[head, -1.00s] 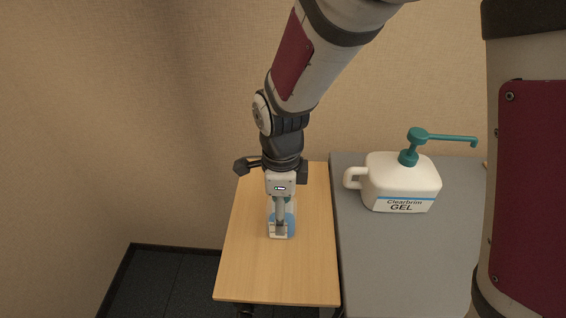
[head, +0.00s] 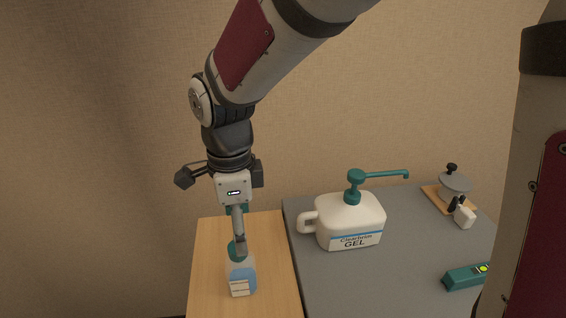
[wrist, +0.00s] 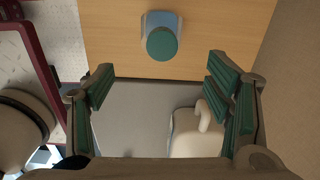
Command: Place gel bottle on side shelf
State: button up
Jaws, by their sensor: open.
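A small clear bottle with blue contents, a white label and a teal cap (head: 241,277) stands upright on the wooden side shelf (head: 275,262). It also shows in the wrist view, from above, as the small bottle's round teal cap (wrist: 162,44), beyond the fingers. My gripper (head: 238,235) is above the bottle in the head view; its green-padded fingers (wrist: 160,88) are spread wide with nothing between them. A large white jug labelled Clearbrim GEL (head: 350,222), with a teal pump, stands on the grey surface right of the shelf.
The grey tabletop (head: 330,285) adjoins the shelf on the right. A teal device (head: 466,276) with a lit spot lies on it, and a small white item (head: 464,217) and a grey pot on a wooden board (head: 433,197) stand farther back. A beige wall rises behind.

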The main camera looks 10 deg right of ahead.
jog(key=s+d+r+n+t, duration=0.1)
jog(key=s+d+r+n, duration=0.3)
jog(key=s+d+n, duration=0.5)
jog(key=s+d+r+n+t, duration=0.1)
jog(key=s+d+r+n, duration=0.3)
jog(key=s+d+n, duration=0.4)
jog(key=shift+s+d+r+n, duration=0.15)
jog(key=shift+s+d+n, duration=0.25)
jog(key=shift+s+d, duration=0.7)
notch_tip(320, 180, up, 9)
jog(key=t+p, duration=0.2)
jog(key=p, duration=0.6)
jog(key=shift+r, duration=0.2)
jog(key=shift+d, duration=0.1)
